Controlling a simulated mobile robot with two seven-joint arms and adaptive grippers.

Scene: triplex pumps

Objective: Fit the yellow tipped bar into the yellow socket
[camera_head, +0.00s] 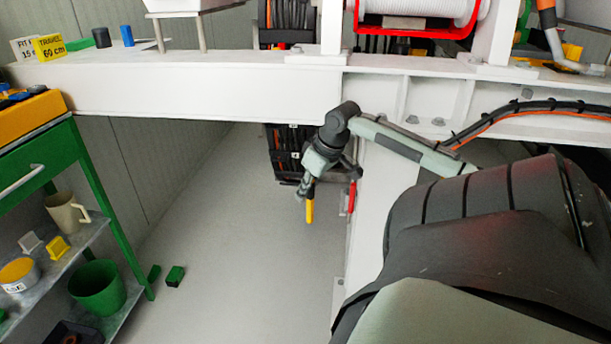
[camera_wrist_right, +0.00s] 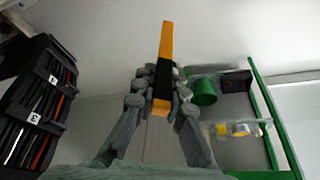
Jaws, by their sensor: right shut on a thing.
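My right gripper (camera_head: 308,188) hangs below the white beam, shut on the yellow tipped bar (camera_head: 310,211). In the head view the bar's yellow end points down below the fingers. In the right wrist view the bar (camera_wrist_right: 166,45) stands out between the fingers of my right gripper (camera_wrist_right: 160,88), with a long orange-yellow end, a black middle and a short orange-yellow end near the palm. The bar touches nothing else that I can see. I cannot make out the yellow socket in either view. My left gripper is not in view.
A white beam (camera_head: 190,92) crosses above the gripper. A dark rack (camera_head: 287,160) is behind it; a numbered rack (camera_wrist_right: 38,105) shows in the wrist view. A red-ended item (camera_head: 351,198) is close right. A green shelf cart (camera_head: 95,190) is left. Floor (camera_head: 230,270) below is mostly clear.

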